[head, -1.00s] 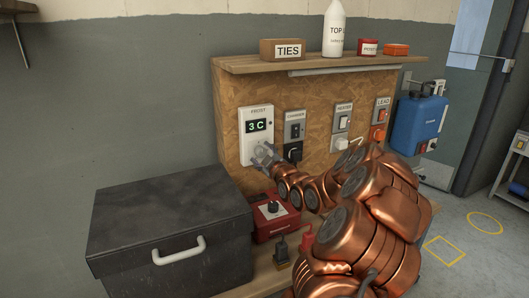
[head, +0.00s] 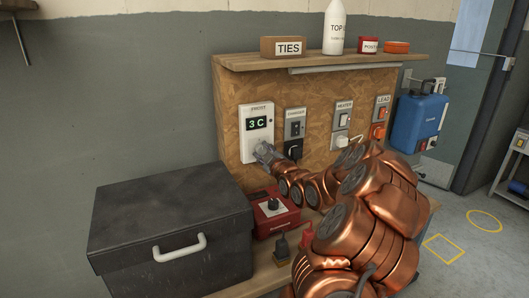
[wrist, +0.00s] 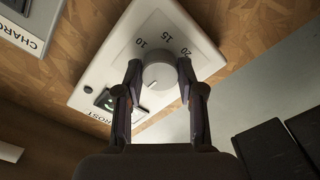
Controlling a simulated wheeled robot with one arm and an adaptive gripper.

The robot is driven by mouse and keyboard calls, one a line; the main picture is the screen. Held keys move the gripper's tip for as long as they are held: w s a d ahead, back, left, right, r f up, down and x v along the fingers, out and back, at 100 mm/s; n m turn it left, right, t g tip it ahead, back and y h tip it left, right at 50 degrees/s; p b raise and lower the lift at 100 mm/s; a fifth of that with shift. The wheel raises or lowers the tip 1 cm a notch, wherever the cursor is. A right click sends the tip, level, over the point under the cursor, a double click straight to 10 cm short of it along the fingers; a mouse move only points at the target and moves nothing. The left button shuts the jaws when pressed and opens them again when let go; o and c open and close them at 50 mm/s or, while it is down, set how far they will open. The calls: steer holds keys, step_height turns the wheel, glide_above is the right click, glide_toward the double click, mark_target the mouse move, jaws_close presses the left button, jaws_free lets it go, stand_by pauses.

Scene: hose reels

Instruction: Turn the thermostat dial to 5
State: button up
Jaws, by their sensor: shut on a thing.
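The thermostat is a white box labelled FROST (head: 257,134) on the chipboard panel; its green display (head: 257,123) reads 3 C. In the wrist view the thermostat plate (wrist: 115,65) appears tilted, with 10, 15 and 20 printed around a round grey dial (wrist: 160,76). A small mark on the dial points toward the lower left; the lower numbers are hidden. My gripper (wrist: 160,72) is shut on the dial, one finger on each side. In the head view my gripper (head: 264,151) covers the dial at the box's lower part.
A charger switch and socket (head: 294,133) sit just right of the thermostat. The shelf (head: 320,61) above holds a TIES box, a bottle and small containers.

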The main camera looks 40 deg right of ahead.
steer(key=shift+m+b, duration=0.9)
steer(key=shift+b, duration=0.05)
steer(key=m+b, duration=0.1)
steer(key=m, duration=0.1)
steer(key=shift+r+m, duration=0.1)
steer(key=shift+m, duration=0.2)
steer(key=m, duration=0.3)
steer(key=m+b, duration=0.1)
steer(key=m, duration=0.1)
steer(key=shift+s+d+r, duration=0.1)
steer(key=shift+d+r, duration=0.05)
steer(key=shift+r, duration=0.1)
steer(key=shift+m, duration=0.3)
steer(key=o, duration=0.9)
steer(key=shift+s, duration=0.1)
steer(key=shift+o, duration=1.2)
steer(key=shift+f, duration=0.15)
